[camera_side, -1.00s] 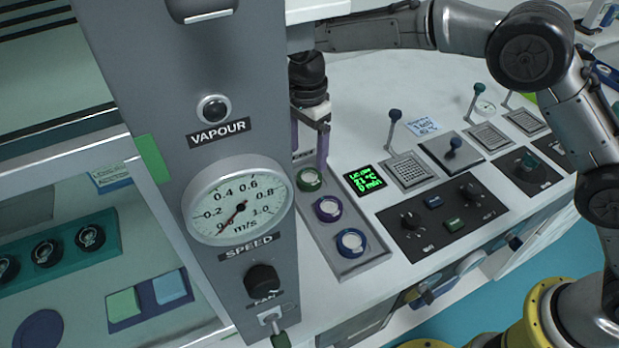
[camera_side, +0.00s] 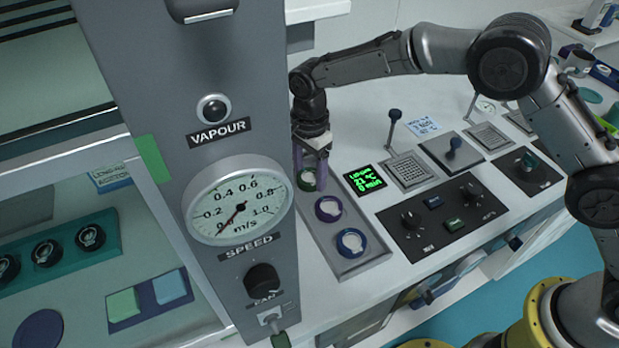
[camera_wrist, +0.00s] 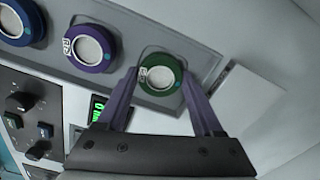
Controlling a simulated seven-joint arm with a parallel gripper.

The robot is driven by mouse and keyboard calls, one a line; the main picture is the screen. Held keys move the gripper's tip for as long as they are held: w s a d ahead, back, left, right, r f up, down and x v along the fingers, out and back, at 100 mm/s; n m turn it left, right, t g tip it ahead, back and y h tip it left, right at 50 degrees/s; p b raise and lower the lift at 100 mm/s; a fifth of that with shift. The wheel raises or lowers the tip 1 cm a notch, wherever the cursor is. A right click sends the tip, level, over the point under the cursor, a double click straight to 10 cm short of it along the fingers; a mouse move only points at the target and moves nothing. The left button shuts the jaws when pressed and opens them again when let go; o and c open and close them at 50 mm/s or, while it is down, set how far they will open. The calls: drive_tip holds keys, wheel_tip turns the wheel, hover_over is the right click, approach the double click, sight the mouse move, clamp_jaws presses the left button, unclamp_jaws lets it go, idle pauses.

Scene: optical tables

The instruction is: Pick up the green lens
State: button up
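The green lens (camera_side: 306,181), a round ring with a pale centre, sits at the far end of a grey tray (camera_side: 346,264). It also shows in the wrist view (camera_wrist: 160,74). My gripper (camera_side: 310,178) is above the tray with its purple fingers pointing down at the green lens. In the wrist view my gripper (camera_wrist: 158,82) is open, with one finger on each side of the green lens. I cannot tell whether the fingers touch it. A purple lens (camera_side: 328,208) and a blue lens (camera_side: 351,242) sit in the same tray.
A grey column with a speed dial (camera_side: 237,200) stands close to the left of the tray. A small green-text display (camera_side: 364,179) and a dark knob panel (camera_side: 442,217) lie to the right. Levers (camera_side: 393,128) stand behind them.

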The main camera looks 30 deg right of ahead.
drive_tip(key=c, duration=0.8)
drive_tip(key=shift+r, duration=0.1)
drive_tip(key=shift+c, duration=0.2)
